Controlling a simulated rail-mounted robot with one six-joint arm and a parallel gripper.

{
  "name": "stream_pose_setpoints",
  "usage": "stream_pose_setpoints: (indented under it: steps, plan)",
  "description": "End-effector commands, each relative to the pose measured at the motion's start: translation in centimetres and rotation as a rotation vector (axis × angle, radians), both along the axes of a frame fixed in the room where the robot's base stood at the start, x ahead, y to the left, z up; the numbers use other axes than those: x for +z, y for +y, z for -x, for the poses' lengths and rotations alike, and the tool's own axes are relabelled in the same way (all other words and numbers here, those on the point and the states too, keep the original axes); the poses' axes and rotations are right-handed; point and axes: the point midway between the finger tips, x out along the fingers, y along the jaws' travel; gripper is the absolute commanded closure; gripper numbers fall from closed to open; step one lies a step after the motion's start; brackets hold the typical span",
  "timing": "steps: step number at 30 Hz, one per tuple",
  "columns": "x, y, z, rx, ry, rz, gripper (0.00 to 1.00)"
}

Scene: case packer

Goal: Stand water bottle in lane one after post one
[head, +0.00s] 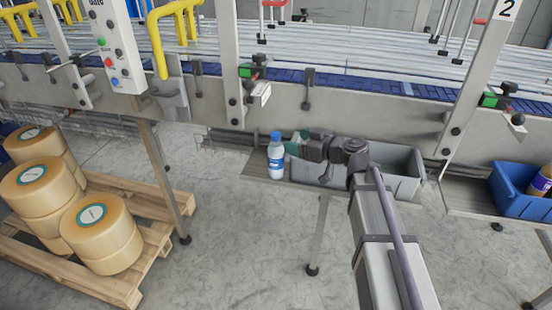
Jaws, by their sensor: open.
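A clear water bottle (276,160) with a blue cap and a light blue label stands upright on the grey shelf (258,168) below the conveyor. My gripper (291,149) is open just to the right of the bottle, with its fingertips pointing left at it. I cannot tell whether they touch it. The conveyor lanes (345,60) run across the top of the view behind a grey side rail. Tall grey posts stand along the rail, and the one at the right (484,70) carries a sign with the number 2.
A grey bin (405,174) sits on the shelf behind my arm. A blue bin (515,199) holding a bottle stands at the far right. A control panel (108,45) hangs at upper left. Tape rolls (95,235) sit on a wooden pallet at left.

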Motion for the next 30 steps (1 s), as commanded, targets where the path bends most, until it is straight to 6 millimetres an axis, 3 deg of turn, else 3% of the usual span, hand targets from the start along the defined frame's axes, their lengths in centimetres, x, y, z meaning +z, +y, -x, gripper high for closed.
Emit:
stream_pose_setpoints:
  steps: [7,14,22,29,30]
  plan:
    - [-1.1,3.6,-2.5,0.005,0.002,0.001,0.26]
    - [-1.2,4.7,-3.2,0.004,0.003,0.001,0.26]
    - [-2.1,8.2,-6.0,0.004,0.003,0.0,0.26]
    - [-2.0,8.5,-6.0,0.003,0.004,0.001,0.26]
    - [-2.0,8.5,-6.0,0.003,0.004,0.001,0.3]
